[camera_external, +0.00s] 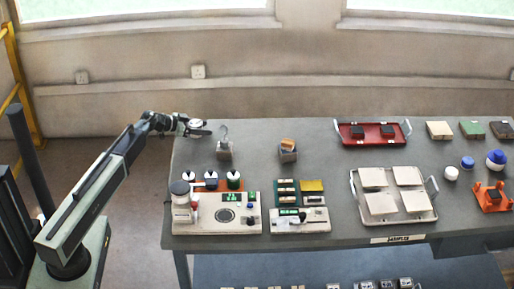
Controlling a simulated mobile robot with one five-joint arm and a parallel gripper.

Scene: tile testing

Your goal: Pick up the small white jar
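A small white round item that looks like the small white jar (451,173) stands on the right part of the grey table, left of a blue-lidded one. My gripper (207,130) is at the far left end of the table, near its back left corner, far from that jar. The fingers are small and seen from the side, so whether they are open or shut does not show. A pale round patch shows at my wrist; whether it is part of the arm is unclear.
A grey table (320,170) carries a red tray (373,143), a pale tray of tiles (433,215), test devices (245,222), a hook on a block (224,151), blue-lidded jars (496,160) and an orange stand (490,197). Bare table lies between the middle block and the trays.

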